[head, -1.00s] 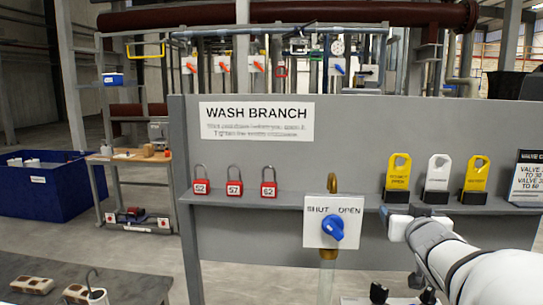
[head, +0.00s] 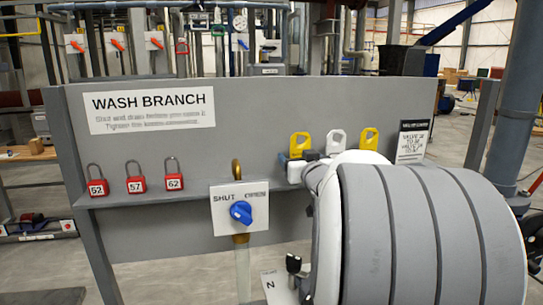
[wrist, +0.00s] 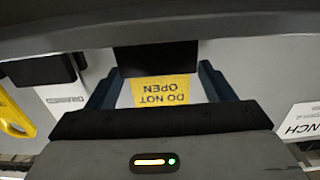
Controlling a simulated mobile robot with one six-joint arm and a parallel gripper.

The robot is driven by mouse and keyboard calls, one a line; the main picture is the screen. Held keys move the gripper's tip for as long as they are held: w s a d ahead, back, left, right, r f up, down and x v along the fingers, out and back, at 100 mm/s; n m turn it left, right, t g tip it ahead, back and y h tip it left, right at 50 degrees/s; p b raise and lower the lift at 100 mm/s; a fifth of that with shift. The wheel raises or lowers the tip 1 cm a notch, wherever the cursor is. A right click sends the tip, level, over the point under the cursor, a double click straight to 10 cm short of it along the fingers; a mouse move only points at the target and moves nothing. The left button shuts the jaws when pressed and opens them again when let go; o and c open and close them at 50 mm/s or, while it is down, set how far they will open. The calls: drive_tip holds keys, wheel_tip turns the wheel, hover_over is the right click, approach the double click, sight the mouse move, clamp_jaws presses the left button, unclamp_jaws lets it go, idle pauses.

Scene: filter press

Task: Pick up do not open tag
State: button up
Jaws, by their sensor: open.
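The yellow do not open tag (wrist: 161,91) lies between the two fingers of my gripper (wrist: 160,72) in the wrist view, its lettering upside down. Its lower part meets a black holder (wrist: 155,58). The fingers are open, one on each side, with small gaps showing. In the head view the tag (head: 300,142) is the leftmost of three on the shelf, and only its top shows. My gripper (head: 297,170) is in front of it, and my arm hides most of the holders.
A white tag (head: 336,141) and another yellow tag (head: 369,138) stand just right of it, then a black-and-white sign (head: 412,141). A valve with a blue handle (head: 241,212) is below left. Three red padlocks (head: 135,184) sit farther left on the shelf.

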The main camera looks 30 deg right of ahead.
drive_tip(key=shift+s, duration=0.1)
drive_tip(key=c, duration=1)
drive_tip(key=shift+c, duration=0.2)
wheel_tip(320, 180, up, 31)
drive_tip(key=p, duration=0.8)
drive_tip(key=shift+p, duration=0.3)
